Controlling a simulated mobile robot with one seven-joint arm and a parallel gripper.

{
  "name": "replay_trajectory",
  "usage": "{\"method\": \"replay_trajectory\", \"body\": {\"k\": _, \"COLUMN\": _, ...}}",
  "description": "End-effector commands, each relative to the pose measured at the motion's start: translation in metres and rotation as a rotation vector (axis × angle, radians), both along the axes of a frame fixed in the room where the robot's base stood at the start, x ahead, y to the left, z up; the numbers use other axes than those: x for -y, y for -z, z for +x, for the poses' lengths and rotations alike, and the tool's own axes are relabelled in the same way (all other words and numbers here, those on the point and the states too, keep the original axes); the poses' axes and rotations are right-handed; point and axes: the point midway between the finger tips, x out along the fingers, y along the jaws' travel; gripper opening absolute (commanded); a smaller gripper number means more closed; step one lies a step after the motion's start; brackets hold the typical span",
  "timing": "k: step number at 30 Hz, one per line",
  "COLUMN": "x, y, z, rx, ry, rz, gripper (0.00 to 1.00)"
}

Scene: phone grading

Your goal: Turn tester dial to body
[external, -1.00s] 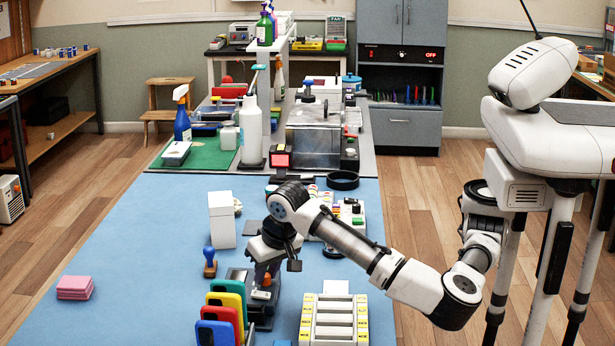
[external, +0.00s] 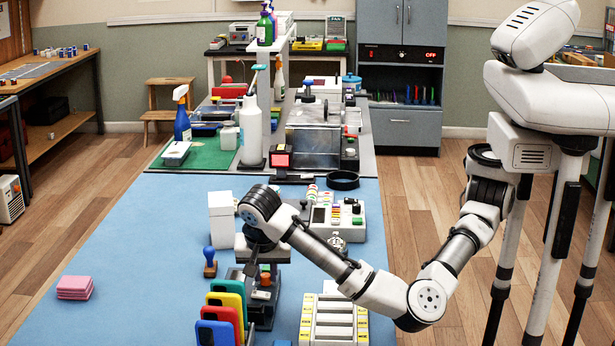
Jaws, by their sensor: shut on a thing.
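A dark device (external: 264,309) with an orange-topped part (external: 265,280) stands on the blue mat, just behind the row of coloured phone-like cases. It appears to be the tester. My gripper (external: 250,268) points down at the back left of this device, low over it. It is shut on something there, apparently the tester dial. My wrist and fingers hide the dial, so I cannot read its setting.
Upright coloured cases (external: 227,300) stand close in front of my gripper. A white rack (external: 334,322) is to the right, a white instrument with coloured buttons (external: 337,216) behind it. A white box (external: 222,218) and a blue-handled stamp (external: 209,262) are left. The mat's left is mostly clear.

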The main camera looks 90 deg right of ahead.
Motion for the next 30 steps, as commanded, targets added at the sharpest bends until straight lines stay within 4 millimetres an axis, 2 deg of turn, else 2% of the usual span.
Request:
{"method": "replay_trajectory", "body": {"k": 6, "x": -0.0002, "y": -0.0011, "z": 0.0000, "rx": -0.002, "ry": 0.061, "rz": 0.001, "gripper": 0.00}}
{"method": "replay_trajectory", "body": {"k": 20, "x": -0.0002, "y": 0.0002, "z": 0.0001, "rx": -0.001, "ry": 0.076, "rz": 0.001, "gripper": 0.00}}
{"method": "replay_trajectory", "body": {"k": 21, "x": -0.0002, "y": 0.0002, "z": 0.0001, "rx": -0.001, "ry": 0.076, "rz": 0.001, "gripper": 0.22}}
{"method": "replay_trajectory", "body": {"k": 24, "x": -0.0002, "y": 0.0001, "z": 0.0002, "rx": 0.000, "ry": 0.076, "rz": 0.001, "gripper": 0.35}}
{"method": "replay_trajectory", "body": {"k": 26, "x": -0.0002, "y": 0.0001, "z": 0.0002, "rx": 0.000, "ry": 0.076, "rz": 0.001, "gripper": 0.42}}
{"method": "replay_trajectory", "body": {"k": 30, "x": -0.0001, "y": -0.0001, "z": 0.0004, "rx": 0.000, "ry": 0.076, "rz": 0.001, "gripper": 0.42}}
